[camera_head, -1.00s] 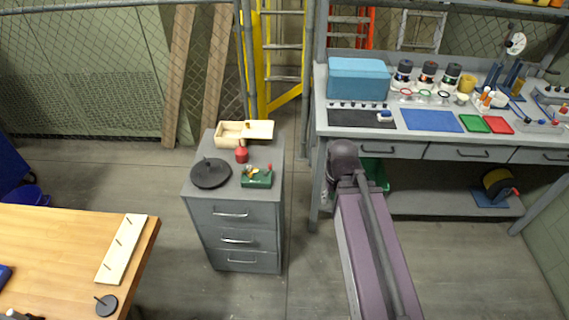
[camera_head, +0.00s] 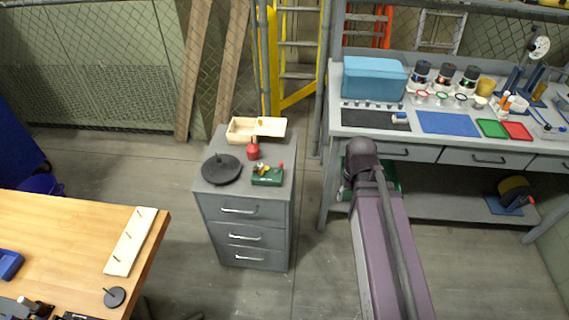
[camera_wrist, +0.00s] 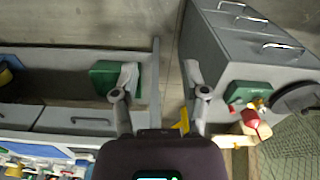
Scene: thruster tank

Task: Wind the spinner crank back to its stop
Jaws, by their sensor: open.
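A small green device (camera_head: 267,176) with brass-coloured parts and a red knob sits on top of the grey drawer cabinet (camera_head: 248,212). A black disc with a short upright peg (camera_head: 222,169) lies left of it. I cannot tell for certain which one carries the spinner crank. In the wrist view the green device (camera_wrist: 245,93) and the black disc (camera_wrist: 295,100) show at the right, beyond the fingers. My gripper (camera_wrist: 160,78) is open and empty, and apart from both. The head view does not show its fingers.
A red bottle-like object (camera_head: 253,150) and an open wooden box (camera_head: 241,131) share the cabinet top. A grey workbench (camera_head: 332,130) crowded with parts stands right, with a green bin (camera_wrist: 103,78) beneath. A wooden table (camera_head: 60,235) is at left. Floor (camera_head: 180,240) is free between table and cabinet.

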